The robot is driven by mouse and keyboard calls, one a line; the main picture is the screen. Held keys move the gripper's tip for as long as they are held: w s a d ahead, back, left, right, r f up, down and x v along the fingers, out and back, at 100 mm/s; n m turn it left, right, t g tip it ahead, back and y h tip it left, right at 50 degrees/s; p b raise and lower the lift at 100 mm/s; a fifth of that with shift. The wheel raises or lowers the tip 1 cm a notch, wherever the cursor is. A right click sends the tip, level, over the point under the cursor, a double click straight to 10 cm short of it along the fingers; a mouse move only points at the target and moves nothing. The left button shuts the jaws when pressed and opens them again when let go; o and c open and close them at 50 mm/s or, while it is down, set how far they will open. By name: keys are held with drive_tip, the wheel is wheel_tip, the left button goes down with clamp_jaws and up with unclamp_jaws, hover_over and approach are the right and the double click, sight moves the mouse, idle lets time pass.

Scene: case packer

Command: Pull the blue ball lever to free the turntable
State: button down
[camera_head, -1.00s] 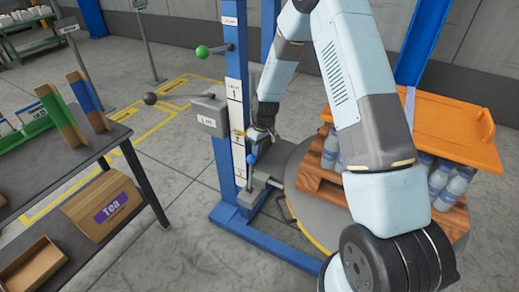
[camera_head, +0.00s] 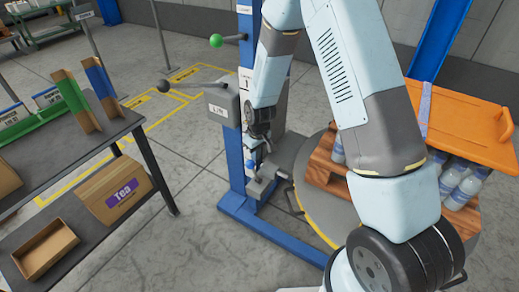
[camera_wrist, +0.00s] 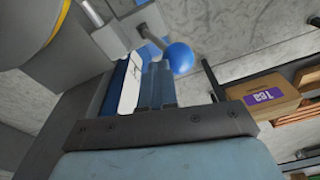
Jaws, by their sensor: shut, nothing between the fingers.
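The blue ball lever shows in the wrist view as a bright blue ball (camera_wrist: 180,58) on a short metal rod from a grey block. In the head view the ball (camera_head: 250,164) is small, low beside the blue post. My gripper (camera_wrist: 157,66) is shut and empty, its fingertips close beside the ball; I cannot tell if they touch it. In the head view my gripper (camera_head: 255,148) is just above the ball and partly hidden. The round grey turntable (camera_head: 309,209) has a yellow edge and carries a wooden pallet (camera_head: 321,170) with bottles, partly hidden by my arm.
The blue post (camera_head: 236,178) carries a grey lift box (camera_head: 222,105), a dark ball lever (camera_head: 164,86) and a green ball (camera_head: 216,40). An orange tray (camera_head: 470,125) lies over the bottles. A shelf with a tea box (camera_head: 116,190) stands left. Open floor lies between shelf and post.

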drive_tip(key=shift+s+a+f, duration=0.25)
drive_tip(key=shift+s+a, duration=0.2)
drive_tip(key=shift+s, duration=0.5)
drive_tip(key=shift+f, duration=0.1)
drive_tip(key=w+d+r, duration=0.3)
wheel_tip(320, 180, up, 9)
drive_tip(key=s, duration=0.2)
drive_tip(key=shift+s+a+r, duration=0.2)
drive_tip(key=shift+s+a, duration=0.15)
drive_tip(key=shift+s, duration=0.05)
